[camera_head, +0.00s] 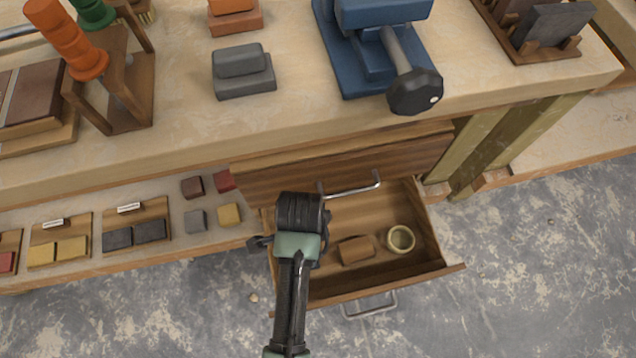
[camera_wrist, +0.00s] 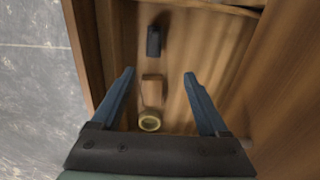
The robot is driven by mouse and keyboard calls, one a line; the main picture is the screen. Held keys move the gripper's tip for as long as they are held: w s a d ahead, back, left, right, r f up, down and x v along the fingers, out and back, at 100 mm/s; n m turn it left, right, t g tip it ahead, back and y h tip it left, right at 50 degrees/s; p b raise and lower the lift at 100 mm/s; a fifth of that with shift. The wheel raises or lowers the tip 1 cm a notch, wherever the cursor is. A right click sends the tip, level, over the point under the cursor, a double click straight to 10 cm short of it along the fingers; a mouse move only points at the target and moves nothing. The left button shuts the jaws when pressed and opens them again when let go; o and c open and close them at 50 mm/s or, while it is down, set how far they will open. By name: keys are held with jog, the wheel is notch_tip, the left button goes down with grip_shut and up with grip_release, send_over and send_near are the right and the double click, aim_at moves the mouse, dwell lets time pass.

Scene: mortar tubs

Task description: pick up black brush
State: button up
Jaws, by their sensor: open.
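A small dark, near-black object (camera_wrist: 153,42), which looks like the black brush, lies in the open wooden drawer (camera_head: 440,255) near its far end in the wrist view. Its bristles cannot be made out. In the head view my arm hides that part of the drawer. My gripper (camera_wrist: 159,73) is open and empty, pointing down over the drawer. Its two blue fingers stand wide apart, with the dark object beyond the fingertips and apart from them.
A brown block (camera_head: 357,249) and a round pale ring-like pot (camera_head: 400,239) share the drawer. A closed upper drawer front (camera_head: 390,155) and the worktop (camera_head: 170,150) overhang it. A blue vise-like tool (camera_head: 370,50) and grey blocks (camera_head: 243,72) stand on the worktop.

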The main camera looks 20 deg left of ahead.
jog(key=f+b, duration=0.1)
jog(key=f, duration=0.1)
jog(key=f+b, duration=0.1)
jog(key=f, duration=0.2)
jog(key=f+b, duration=0.1)
jog(key=f, duration=0.2)
jog(key=shift+s+f+b, duration=0.1)
jog(key=shift+s+b, duration=0.25)
jog(key=shift+b, duration=0.05)
jog(key=f+b, duration=0.2)
jog(key=f, duration=0.1)
jog(key=f+b, duration=0.1)
jog(key=f, duration=0.1)
jog(key=shift+s+a+f, duration=0.1)
jog(key=shift+s+f, duration=0.1)
jog(key=shift+s, duration=0.15)
jog(key=shift+r, duration=0.1)
grip_shut()
